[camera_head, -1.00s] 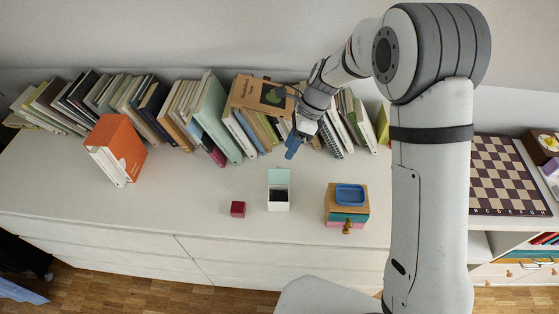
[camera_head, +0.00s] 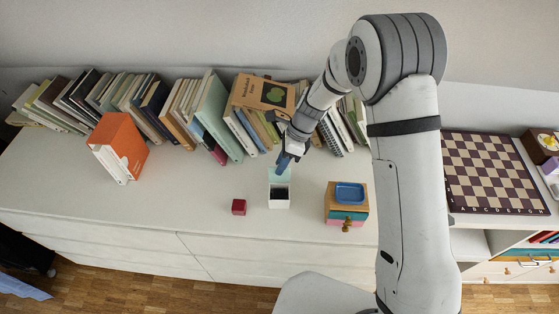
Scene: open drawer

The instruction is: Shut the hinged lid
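A small white box (camera_head: 279,203) with a dark inside stands on the white dresser top. Its pale teal hinged lid (camera_head: 274,176) stands up at the back of the box, open. My gripper (camera_head: 283,164), with blue fingertips, is at the top of the lid, just behind or above it, and covers part of it. I cannot tell if it touches the lid. The fingers are too small to show whether they are open or shut.
A dark red cube (camera_head: 238,207) lies left of the box. A small wooden drawer unit (camera_head: 346,216) with a blue tray (camera_head: 350,193) on top stands to the right. A row of books (camera_head: 215,120) lines the back, and an orange binder (camera_head: 122,146) stands at left.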

